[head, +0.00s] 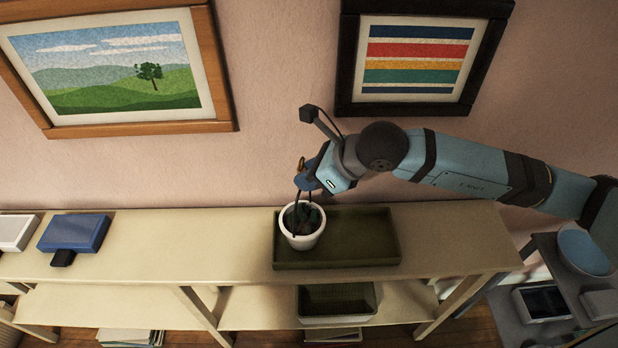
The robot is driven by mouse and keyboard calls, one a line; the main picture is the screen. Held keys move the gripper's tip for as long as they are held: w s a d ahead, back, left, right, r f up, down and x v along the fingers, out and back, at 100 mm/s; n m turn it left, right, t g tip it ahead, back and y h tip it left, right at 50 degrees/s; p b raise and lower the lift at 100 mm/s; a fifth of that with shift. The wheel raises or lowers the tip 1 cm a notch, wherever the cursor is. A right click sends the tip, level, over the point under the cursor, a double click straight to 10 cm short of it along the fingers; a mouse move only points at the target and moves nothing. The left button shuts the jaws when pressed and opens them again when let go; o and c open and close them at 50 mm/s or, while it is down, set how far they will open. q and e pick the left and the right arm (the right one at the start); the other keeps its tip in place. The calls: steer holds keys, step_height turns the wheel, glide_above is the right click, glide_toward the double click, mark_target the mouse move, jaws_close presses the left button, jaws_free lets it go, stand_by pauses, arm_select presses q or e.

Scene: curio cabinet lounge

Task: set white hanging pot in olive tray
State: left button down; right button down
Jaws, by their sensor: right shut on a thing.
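The white hanging pot (302,238) with a dark green plant in it is over the left part of the olive tray (365,242). The olive tray lies on the top of a cream shelf. My right gripper (303,206) reaches down from the upper right and is shut on the pot near its rim. The pot looks upright. I cannot tell whether its base touches the tray floor. The right part of the tray is bare. My left gripper is not in view.
A blue box (74,232) and a white box (15,230) sit at the left of the shelf top (180,250). A dark green bin (337,302) is on the lower shelf. A grey stand with a blue bowl (585,250) is at the right. Framed pictures hang behind.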

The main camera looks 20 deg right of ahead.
steer(key=shift+f, duration=0.6)
steer(key=shift+f, duration=0.1)
steer(key=c, duration=1.1)
jaws_free()
steer(key=shift+o, duration=0.2)
